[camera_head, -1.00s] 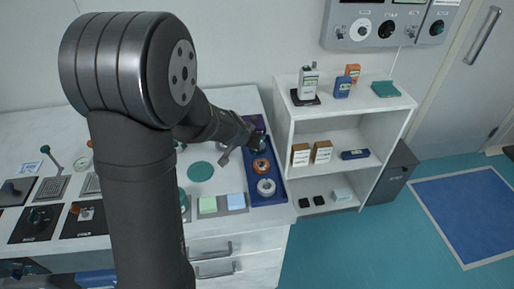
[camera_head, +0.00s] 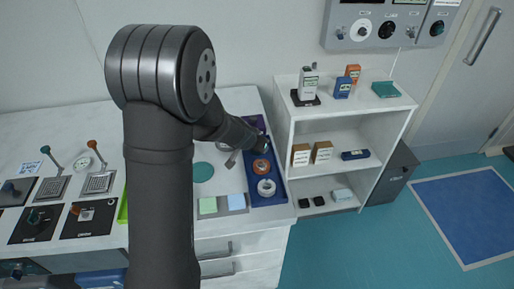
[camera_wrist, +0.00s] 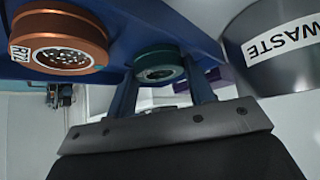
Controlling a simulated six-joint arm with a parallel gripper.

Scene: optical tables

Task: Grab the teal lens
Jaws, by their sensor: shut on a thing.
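The teal lens (camera_wrist: 158,66) is a short round dark-teal mount with a pale centre, seen in the wrist view between the two fingers of my gripper (camera_wrist: 162,76). The fingers are shut on its sides. It is at the blue tray (camera_wrist: 190,22); I cannot tell whether it still touches the tray. In the head view my gripper is over the back part of the blue tray (camera_head: 278,196), and the lens is hidden behind my arm there.
A white ring-shaped lens (camera_head: 266,187) is at the tray's front. A grey cylinder marked WASTE (camera_wrist: 275,48) stands close by in the wrist view. A white shelf (camera_head: 318,180) stands right of the table. A flat teal disc (camera_head: 203,172) lies left of the tray.

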